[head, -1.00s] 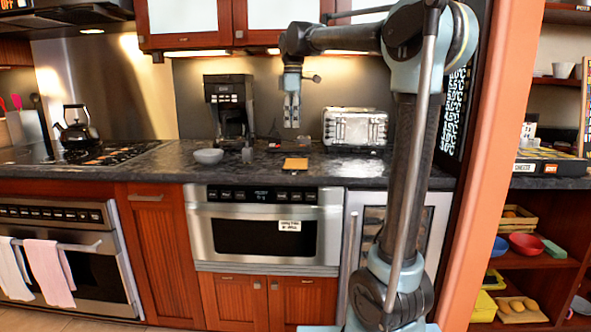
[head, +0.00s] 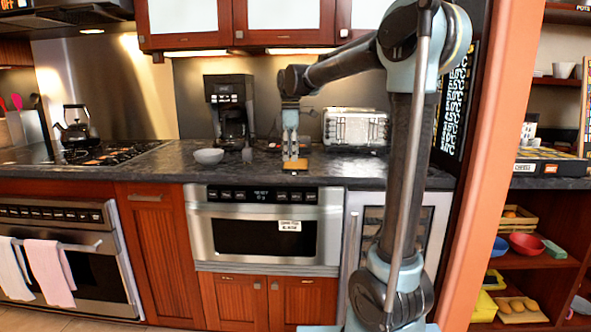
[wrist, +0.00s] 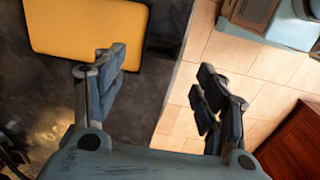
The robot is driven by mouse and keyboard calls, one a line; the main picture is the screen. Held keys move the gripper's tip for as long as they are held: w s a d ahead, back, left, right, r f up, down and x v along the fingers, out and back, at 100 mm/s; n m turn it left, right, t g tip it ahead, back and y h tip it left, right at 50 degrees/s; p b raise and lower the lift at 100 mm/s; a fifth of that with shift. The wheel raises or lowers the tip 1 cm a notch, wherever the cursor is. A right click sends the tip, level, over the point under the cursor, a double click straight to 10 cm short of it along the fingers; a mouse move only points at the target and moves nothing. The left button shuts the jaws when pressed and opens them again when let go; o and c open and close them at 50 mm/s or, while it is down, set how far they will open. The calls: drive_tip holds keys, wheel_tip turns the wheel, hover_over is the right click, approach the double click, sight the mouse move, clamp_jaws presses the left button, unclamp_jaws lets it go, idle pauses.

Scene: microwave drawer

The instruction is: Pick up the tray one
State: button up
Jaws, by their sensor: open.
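A small orange-yellow tray (head: 296,165) lies flat on the dark countertop near its front edge. In the wrist view the tray (wrist: 88,35) fills the upper left, with rounded corners and a dark border. My gripper (head: 292,158) hangs pointing down just over the tray in the head view. In the wrist view my gripper (wrist: 160,95) is open and empty. Its left finger is close to the tray's lower right corner, and its right finger is over the floor beyond the counter edge. Whether a finger touches the tray cannot be told.
A grey bowl (head: 208,156) and a coffee maker (head: 231,105) stand left of the tray. A silver toaster (head: 355,127) stands behind right. The microwave drawer (head: 265,230) is shut below the counter (head: 330,165). A kettle (head: 75,127) is on the stove.

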sight(292, 170)
drive_tip(key=shift+d+f, duration=0.15)
drive_tip(key=shift+f, duration=2.5)
clamp_jaws()
